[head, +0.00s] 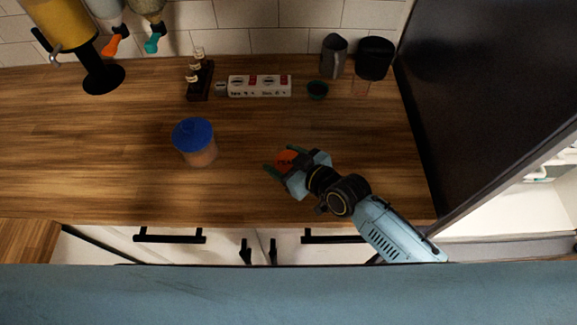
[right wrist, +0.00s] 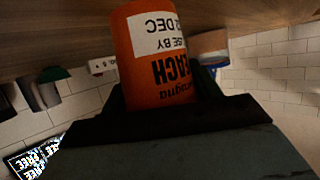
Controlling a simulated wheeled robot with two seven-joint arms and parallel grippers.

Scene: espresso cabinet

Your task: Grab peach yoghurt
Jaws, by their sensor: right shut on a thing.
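The peach yoghurt is an orange tub (right wrist: 155,60) with a white "use by" label and dark "peach" lettering, seen large and upside down in the right wrist view. In the head view a small part of the orange tub (head: 286,158) shows between the fingers. My right gripper (head: 284,166) is shut on the tub, over the wooden counter. In the head view its fingers hide much of the tub, and I cannot tell whether it touches the counter. My left gripper is not in view.
A blue-lidded jar (head: 196,142) stands left of the gripper. A dark panel (head: 490,90) rises at right. The counter's front left is clear.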

